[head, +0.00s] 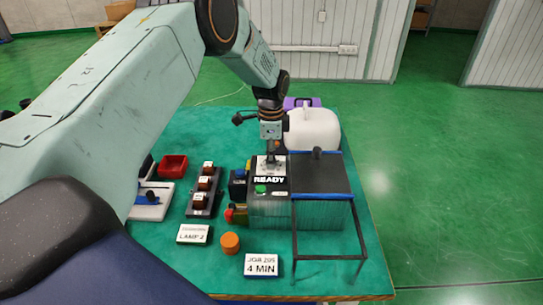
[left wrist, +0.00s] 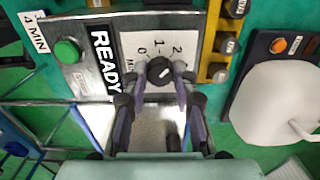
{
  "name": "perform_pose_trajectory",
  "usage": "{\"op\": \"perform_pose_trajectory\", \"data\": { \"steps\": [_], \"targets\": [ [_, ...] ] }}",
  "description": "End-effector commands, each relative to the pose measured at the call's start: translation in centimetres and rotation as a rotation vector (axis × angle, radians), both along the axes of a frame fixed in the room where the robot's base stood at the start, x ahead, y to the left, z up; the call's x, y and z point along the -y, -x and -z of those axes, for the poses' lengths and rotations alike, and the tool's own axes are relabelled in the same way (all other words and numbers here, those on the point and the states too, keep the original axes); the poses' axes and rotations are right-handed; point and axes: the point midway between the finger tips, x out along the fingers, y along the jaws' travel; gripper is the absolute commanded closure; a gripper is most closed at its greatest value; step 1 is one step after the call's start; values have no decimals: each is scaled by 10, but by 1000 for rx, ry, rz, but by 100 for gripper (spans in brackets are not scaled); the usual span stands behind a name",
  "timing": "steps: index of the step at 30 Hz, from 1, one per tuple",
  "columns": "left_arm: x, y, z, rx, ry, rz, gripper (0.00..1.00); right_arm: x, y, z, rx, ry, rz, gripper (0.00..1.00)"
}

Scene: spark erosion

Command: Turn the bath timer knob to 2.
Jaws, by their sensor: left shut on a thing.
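The bath timer knob (left wrist: 159,71) is a small dark knob on a pale dial plate (left wrist: 133,42) printed with 0, 1 and 2. It shows in the left wrist view, between the two fingertips of my left gripper (left wrist: 161,76), which is shut on it from both sides. A small white mark shows on the knob's top, but I cannot tell surely which number it points at. In the head view my left gripper (head: 271,152) reaches down onto the machine's panel, and it hides the knob there. My right gripper is in neither view.
Beside the dial are a READY label (head: 269,180) and a green button (head: 260,189). A white canister (head: 313,130) stands behind. Cards reading 4 MIN (head: 261,265) and LAMP 2 (head: 194,234) lie in front.

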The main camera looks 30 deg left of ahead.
Motion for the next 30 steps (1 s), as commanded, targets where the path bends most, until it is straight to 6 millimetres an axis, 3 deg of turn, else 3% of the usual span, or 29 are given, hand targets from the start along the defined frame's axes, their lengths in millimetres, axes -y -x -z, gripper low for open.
{"op": "perform_pose_trajectory", "data": {
  "steps": [7, 8, 15, 25, 30],
  "targets": [
    [-1, 0, -1, -1, -2, 0, 100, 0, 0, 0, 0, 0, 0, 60],
    [-1, 0, -1, -1, -2, 0, 70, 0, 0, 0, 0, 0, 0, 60],
    [-1, 0, -1, 0, -1, -1, 49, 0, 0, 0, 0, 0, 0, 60],
    [0, -1, -2, 2, -1, -1, 49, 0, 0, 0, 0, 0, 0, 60],
    [0, -2, -23, 6, 0, -2, 49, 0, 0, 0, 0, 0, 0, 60]
  ]
}}
